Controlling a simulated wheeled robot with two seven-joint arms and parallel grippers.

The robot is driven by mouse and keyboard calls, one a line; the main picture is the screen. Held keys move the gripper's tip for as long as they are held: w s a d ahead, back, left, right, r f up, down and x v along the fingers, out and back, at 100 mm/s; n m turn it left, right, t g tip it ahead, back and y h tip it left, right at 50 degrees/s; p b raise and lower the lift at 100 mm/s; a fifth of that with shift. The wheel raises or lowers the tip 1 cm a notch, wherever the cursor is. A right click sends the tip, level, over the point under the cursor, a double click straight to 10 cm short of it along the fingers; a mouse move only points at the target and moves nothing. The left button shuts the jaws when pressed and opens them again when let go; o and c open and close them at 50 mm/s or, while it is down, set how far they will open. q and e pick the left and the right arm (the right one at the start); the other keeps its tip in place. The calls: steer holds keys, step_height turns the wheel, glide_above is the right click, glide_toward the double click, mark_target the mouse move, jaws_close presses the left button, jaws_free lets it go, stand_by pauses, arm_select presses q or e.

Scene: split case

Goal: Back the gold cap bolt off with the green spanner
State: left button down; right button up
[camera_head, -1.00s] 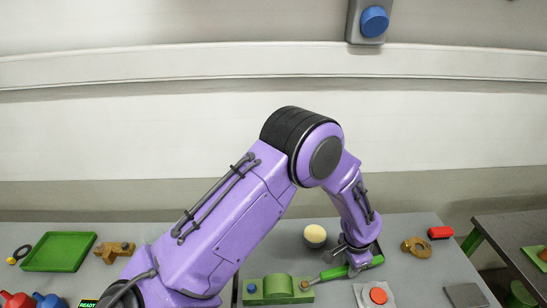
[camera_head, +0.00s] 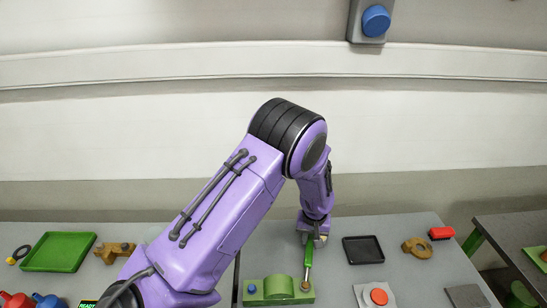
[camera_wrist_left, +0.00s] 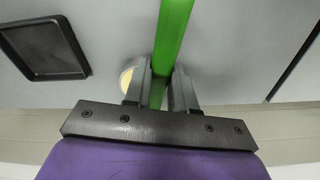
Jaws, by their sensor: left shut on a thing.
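The green spanner (camera_head: 308,257) reaches from my left gripper (camera_head: 314,239) down to the gold cap bolt (camera_head: 305,285), with its steel end at the bolt. The bolt is at the right end of the green case (camera_head: 278,289). A blue cap (camera_head: 252,289) is at the case's left end. In the left wrist view the green handle (camera_wrist_left: 172,38) runs between the fingers of the left gripper (camera_wrist_left: 160,90), which is shut on it. I cannot tell how well the spanner's end sits on the bolt. My right gripper is not in view.
A black tray (camera_head: 363,250) lies right of my left gripper. An orange button (camera_head: 378,296) on a pale plate is right of the case. A brown ring part (camera_head: 417,247) and a red block (camera_head: 441,233) lie farther right. A cream round object (camera_wrist_left: 126,78) shows beside the gripper.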

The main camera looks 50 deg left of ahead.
arm_select(q)
steer(key=s+a+n, duration=0.2)
steer(key=shift+s+a+f+n, duration=0.1)
steer(key=shift+s+a+n, duration=0.1)
steer(key=shift+s+n, duration=0.2)
steer(key=shift+w, duration=0.1)
steer(key=shift+w+r, duration=0.15)
steer(key=shift+r, duration=1)
